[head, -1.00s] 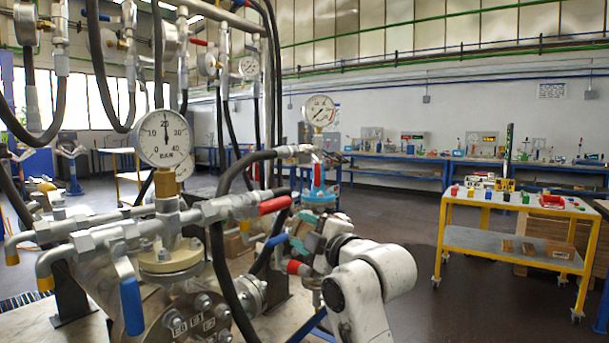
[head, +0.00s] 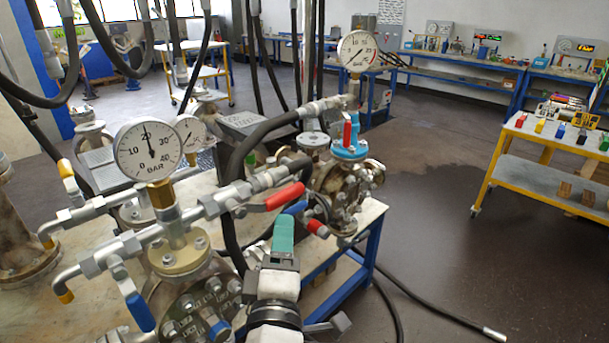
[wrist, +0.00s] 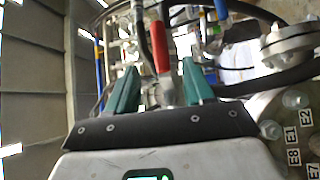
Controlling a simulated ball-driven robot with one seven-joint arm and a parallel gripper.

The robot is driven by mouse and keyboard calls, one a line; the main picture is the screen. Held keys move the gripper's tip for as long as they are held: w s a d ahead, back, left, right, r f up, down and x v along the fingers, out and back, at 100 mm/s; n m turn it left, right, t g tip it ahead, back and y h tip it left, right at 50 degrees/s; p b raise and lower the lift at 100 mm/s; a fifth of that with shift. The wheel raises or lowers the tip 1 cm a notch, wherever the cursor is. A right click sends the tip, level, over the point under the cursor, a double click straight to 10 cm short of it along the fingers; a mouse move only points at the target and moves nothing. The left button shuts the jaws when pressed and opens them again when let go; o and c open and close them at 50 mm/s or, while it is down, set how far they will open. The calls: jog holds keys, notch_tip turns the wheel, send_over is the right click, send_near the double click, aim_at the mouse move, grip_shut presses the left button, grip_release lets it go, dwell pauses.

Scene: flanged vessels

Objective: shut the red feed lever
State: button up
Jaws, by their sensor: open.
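The red feed lever (head: 285,196) is on the valve at the right of the near vessel's gauge fitting. In the head view it slants up to the right, at an angle to the pipe. My gripper (head: 283,228), with green fingers, is just below and in front of it. In the wrist view the lever (wrist: 160,45) shows between the open fingers of my gripper (wrist: 159,70), its red grip reaching beyond the tips. I cannot tell whether either finger touches it. The lever's pivot is partly hidden in the head view.
A blue lever (head: 140,312) hangs at the near vessel's left. A second vessel behind carries an upright red handle (head: 347,133) and a lower red handle (head: 317,228). A black hose (head: 262,132) arches above the feed lever. Open floor lies right, before a yellow trolley (head: 545,170).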

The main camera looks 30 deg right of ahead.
aim_at(286, 202)
jog(key=p+x, duration=0.2)
jog(key=x, duration=0.8)
jog(key=shift+w+d+r, duration=0.1)
jog(key=shift+w+d, duration=0.15)
jog(key=shift+w, duration=0.05)
grip_shut()
